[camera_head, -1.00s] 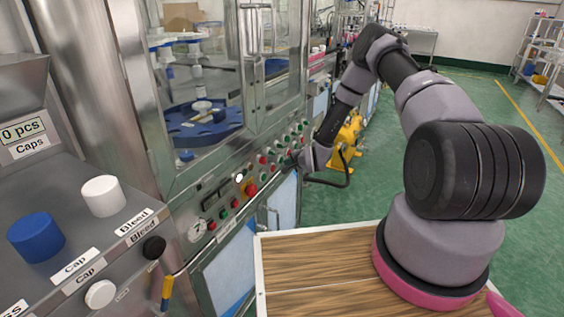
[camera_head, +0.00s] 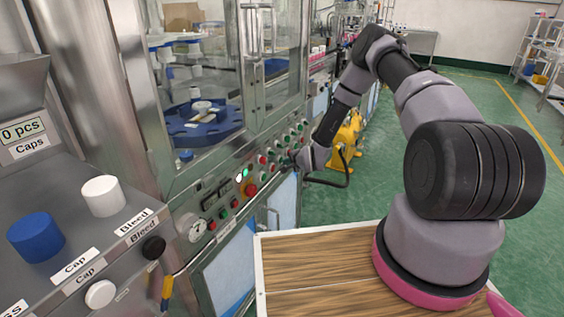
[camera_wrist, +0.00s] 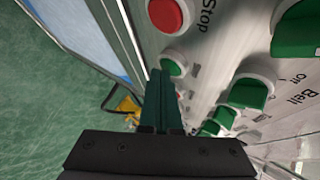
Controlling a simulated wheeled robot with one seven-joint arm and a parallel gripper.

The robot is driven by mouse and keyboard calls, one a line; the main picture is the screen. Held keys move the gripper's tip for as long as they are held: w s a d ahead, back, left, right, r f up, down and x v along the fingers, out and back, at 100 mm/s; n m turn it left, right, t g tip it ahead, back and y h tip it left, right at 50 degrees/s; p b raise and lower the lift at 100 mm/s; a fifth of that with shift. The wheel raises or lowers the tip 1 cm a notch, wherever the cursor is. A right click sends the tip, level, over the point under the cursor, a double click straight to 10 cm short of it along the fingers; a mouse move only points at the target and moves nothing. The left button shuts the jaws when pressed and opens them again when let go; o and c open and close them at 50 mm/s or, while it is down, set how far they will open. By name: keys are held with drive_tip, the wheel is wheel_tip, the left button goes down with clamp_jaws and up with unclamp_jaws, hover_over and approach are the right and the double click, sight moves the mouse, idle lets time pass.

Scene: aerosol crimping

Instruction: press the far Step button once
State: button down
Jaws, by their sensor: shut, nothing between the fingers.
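The machine's control panel (camera_head: 225,200) carries a row of red and green buttons and switches. In the wrist view, a round green button (camera_wrist: 172,64) sits below a red button (camera_wrist: 168,14) labelled Stop. My gripper (camera_wrist: 164,74) is shut and empty; its fingertips lie over the lower-left part of that green button, and I cannot tell whether they touch it. The button's own label is too small to read here. In the head view, my gripper (camera_head: 295,160) is at the far end of the panel, its tips small and partly hidden.
Green Belt switches (camera_wrist: 250,93) stick out to the right of the fingers. A yellow machine (camera_head: 347,135) stands on the floor beyond my wrist. The glass-doored cabinet (camera_head: 215,70) rises above the panel. Green floor to the right is open.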

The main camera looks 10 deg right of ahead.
drive_tip(key=shift+s+d, duration=0.45)
drive_tip(key=shift+d, duration=0.1)
drive_tip(key=shift+s+d, duration=0.75)
drive_tip(key=shift+d, duration=0.25)
drive_tip(key=shift+s+d, duration=0.75)
drive_tip(key=shift+d, duration=0.25)
drive_tip(key=shift+r, duration=0.1)
